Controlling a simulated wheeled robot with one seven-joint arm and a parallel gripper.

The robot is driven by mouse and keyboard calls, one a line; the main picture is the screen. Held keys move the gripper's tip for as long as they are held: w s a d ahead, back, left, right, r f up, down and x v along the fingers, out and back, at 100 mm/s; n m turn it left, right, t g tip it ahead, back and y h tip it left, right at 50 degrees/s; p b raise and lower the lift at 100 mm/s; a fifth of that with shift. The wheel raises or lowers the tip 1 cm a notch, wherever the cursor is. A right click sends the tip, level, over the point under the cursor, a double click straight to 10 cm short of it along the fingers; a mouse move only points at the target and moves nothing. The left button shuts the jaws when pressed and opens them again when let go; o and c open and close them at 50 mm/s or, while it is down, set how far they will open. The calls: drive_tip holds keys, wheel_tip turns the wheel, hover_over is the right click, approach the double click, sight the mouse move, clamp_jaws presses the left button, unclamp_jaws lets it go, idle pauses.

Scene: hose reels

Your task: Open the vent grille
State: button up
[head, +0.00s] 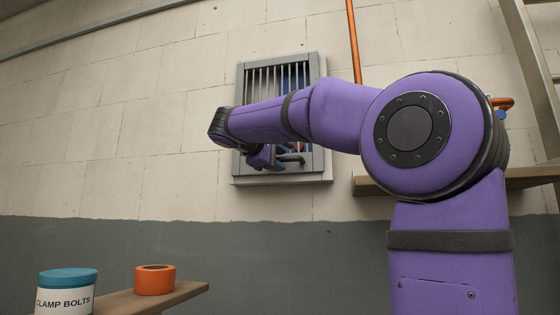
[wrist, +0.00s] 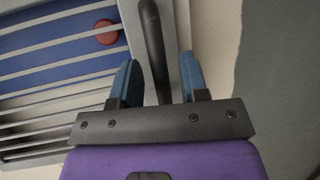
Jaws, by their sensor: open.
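The vent grille (head: 276,76) is a grey barred panel in a frame on the wall in the head view, and looks shut. Its bars also show in the wrist view (wrist: 60,55), with a blue surface and a red round thing behind them. A dark curved handle (wrist: 153,45) runs between the two blue fingertips of my gripper (wrist: 160,80) in the wrist view. My gripper is open, with a finger on each side of the handle and a visible gap to each.
An orange pipe (head: 354,40) runs down the wall right of the grille. A wooden shelf (head: 366,186) is at right, behind my arm. At lower left, a ledge (head: 190,290) holds an orange roll (head: 154,280); a clamp bolts tub (head: 66,293) stands beside it.

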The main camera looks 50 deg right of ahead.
drive_tip(key=shift+d+f, duration=0.1)
drive_tip(key=shift+d, duration=0.45)
clamp_jaws()
